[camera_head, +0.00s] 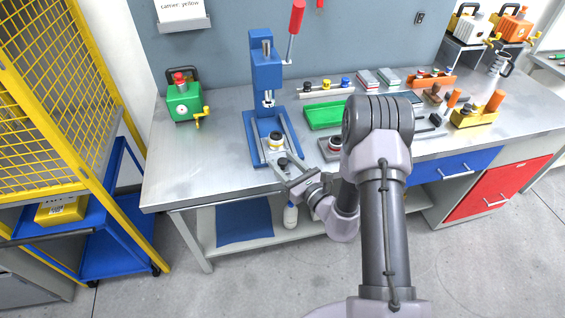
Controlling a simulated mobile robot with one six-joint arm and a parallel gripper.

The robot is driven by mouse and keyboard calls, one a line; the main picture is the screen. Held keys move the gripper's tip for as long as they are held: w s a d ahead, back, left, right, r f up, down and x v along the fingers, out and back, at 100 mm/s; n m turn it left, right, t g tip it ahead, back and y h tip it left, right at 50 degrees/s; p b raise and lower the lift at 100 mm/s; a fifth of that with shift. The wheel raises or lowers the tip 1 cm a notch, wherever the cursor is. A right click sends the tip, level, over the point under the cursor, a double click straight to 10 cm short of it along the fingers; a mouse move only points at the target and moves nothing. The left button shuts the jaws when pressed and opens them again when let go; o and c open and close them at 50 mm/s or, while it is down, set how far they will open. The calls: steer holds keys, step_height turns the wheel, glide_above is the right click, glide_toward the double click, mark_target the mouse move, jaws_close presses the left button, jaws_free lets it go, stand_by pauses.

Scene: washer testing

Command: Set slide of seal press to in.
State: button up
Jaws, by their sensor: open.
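The blue seal press (266,75) stands on the workbench left of centre, with its red-handled lever (296,18) raised. Its grey slide (268,154) lies on the blue base and sits toward the front, forward of the press head. A round part with a dark top and yellow band (275,140) stands on the slide. A dark knob (283,163) is at the slide's front end. My gripper (286,171) is open at this knob, reaching in from the lower right. I cannot tell whether its fingers touch the knob.
A green pump-like unit (184,102) stands left of the press. A green tray (324,115) and a grey fixture with a red-topped part (334,146) are to the right. The bench top (205,160) is bare at the front left. A yellow cage (50,90) stands far left.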

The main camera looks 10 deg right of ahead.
steer(key=shift+w+a, duration=0.2)
steer(key=shift+w, duration=0.2)
jaws_close()
stand_by(1.2)
